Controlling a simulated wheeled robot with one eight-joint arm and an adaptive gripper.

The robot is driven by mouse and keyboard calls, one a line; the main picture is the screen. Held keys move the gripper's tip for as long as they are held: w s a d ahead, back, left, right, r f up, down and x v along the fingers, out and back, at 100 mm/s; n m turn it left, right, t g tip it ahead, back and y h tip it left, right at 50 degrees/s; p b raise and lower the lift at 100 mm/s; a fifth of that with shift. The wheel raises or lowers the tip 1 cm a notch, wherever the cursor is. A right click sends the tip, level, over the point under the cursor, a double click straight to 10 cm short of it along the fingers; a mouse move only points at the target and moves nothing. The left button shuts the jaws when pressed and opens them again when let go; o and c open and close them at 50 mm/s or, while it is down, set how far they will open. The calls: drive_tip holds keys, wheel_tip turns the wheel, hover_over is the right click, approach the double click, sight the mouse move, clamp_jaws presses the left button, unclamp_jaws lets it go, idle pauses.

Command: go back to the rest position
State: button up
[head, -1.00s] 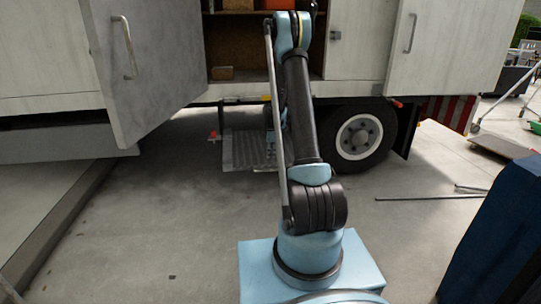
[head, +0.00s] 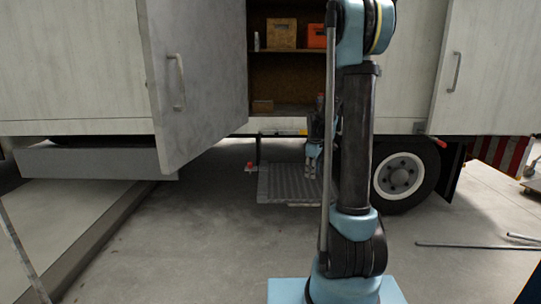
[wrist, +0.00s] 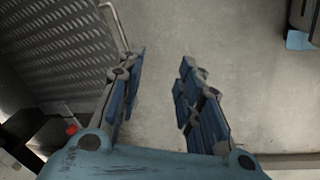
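My gripper (head: 312,166) hangs low in the head view, partly hidden behind my upright arm, in front of the truck's open compartment and near the metal step. In the wrist view, its two blue-padded fingers (wrist: 160,78) are spread wide apart, with only bare grey floor between them. It holds nothing.
The truck's open left door (head: 195,80) juts out beside my arm. The open compartment (head: 285,72) holds an orange box (head: 317,36) and a brown box (head: 281,33). A tread-plate step (head: 285,184) is below; a wheel (head: 398,176) stands right. Rods (head: 465,245) lie on the floor.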

drive_tip(key=s+r+m, duration=0.3)
drive_tip(key=s, duration=0.8)
drive_tip(key=s+r+m, duration=0.3)
drive_tip(key=s+r, duration=0.1)
drive_tip(key=s, duration=0.7)
drive_tip(key=s+f+m, duration=0.3)
drive_tip(key=s, duration=0.5)
drive_tip(key=s+f+m, duration=0.3)
drive_tip(key=s, duration=0.6)
drive_tip(key=shift+s+f, duration=0.15)
drive_tip(key=shift+f, duration=0.2)
drive_tip(key=shift+w+f, duration=0.2)
drive_tip(key=shift+w, duration=0.25)
